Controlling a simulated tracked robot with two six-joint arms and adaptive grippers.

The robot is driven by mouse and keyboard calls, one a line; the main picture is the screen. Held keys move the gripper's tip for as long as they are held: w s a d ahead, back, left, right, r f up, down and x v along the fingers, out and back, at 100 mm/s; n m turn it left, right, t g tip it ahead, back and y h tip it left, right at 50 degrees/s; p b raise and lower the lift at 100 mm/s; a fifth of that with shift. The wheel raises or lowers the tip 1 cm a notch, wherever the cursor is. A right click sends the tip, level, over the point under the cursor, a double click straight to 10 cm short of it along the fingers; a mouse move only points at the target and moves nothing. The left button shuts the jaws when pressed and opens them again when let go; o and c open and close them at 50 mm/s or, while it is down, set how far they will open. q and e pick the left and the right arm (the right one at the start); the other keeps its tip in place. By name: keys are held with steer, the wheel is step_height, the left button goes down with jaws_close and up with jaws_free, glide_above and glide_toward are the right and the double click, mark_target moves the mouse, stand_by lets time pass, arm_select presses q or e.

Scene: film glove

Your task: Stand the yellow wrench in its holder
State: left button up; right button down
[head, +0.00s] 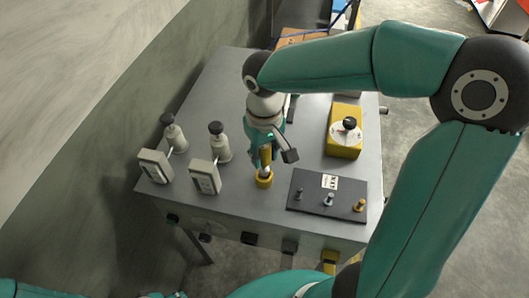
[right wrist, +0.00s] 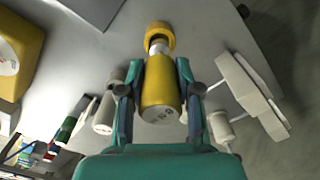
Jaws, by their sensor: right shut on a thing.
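The yellow wrench (head: 265,158) is a yellow cylinder with a pale shaft end. It also shows in the right wrist view (right wrist: 162,88), with small dark marks on its near end. My right gripper (head: 264,152) is shut on its body, with one finger on each side in the right wrist view. A round yellow cup (head: 264,181), seemingly the holder, stands on the grey table below the wrench. In the right wrist view the shaft meets the cup (right wrist: 160,37); I cannot tell how far it is inside. My left gripper is not in view.
A black plate (head: 312,205) with small pegs lies right of the cup. A yellow box (head: 344,141) with a black knob stands behind it. Two pale meters (head: 205,178) and two grey knobbed posts (head: 219,147) stand to the left. The table's front edge is close.

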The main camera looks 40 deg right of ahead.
mark_target(264, 164)
steer(key=shift+f+b, duration=1.8)
steer(key=shift+f, duration=0.2)
steer(key=c, duration=0.7)
jaws_free()
step_height(264, 164, up, 12)
steer(key=shift+f, duration=0.1)
